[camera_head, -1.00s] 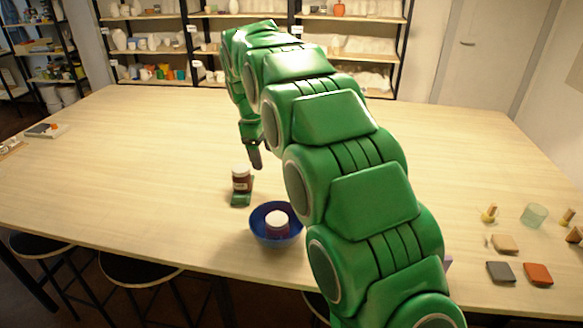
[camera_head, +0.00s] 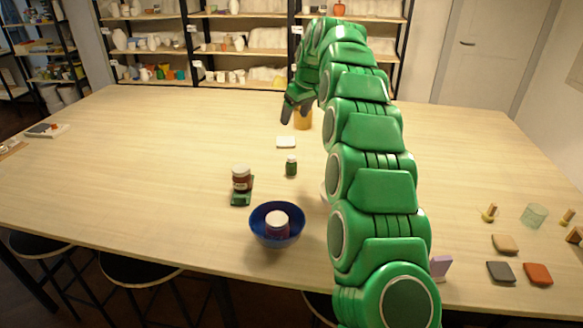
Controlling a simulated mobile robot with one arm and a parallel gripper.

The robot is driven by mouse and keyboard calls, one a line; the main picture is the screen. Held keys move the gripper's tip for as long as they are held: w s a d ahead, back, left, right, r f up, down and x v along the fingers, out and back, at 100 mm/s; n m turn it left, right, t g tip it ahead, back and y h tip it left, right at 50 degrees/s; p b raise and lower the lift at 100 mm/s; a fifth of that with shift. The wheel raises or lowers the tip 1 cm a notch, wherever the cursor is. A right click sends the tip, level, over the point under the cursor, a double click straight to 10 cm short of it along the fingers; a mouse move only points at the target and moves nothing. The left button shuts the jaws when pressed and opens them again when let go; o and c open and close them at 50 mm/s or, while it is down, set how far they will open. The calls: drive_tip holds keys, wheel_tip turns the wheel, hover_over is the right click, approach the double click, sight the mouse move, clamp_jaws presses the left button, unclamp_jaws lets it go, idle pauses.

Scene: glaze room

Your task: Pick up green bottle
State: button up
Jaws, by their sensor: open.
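The green bottle (camera_head: 291,166) is small, with a dark green body and a pale cap, and stands upright near the middle of the table. My gripper (camera_head: 287,119) is beyond the bottle, farther across the table and apart from it. Its dark fingers point down near a yellow-orange cup (camera_head: 303,119). The gripper is open; its fingers partly overlap in this view, and I cannot tell how close they are to the cup.
A white block (camera_head: 286,142) lies behind the bottle. Tiles and a glass (camera_head: 534,215) are at right. The table's left is mostly clear.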

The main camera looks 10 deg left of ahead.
hover_over(293, 161)
drive_tip(key=d, duration=0.1)
drive_tip(key=f, duration=1.3)
drive_tip(key=shift+s+d+f, duration=0.1)
drive_tip(key=shift+s+d, duration=0.1)
drive_tip(key=shift+s, duration=0.15)
drive_tip(key=shift+x, duration=3.95)
drive_tip(key=shift+d, duration=0.1)
drive_tip(key=c, duration=1.2)
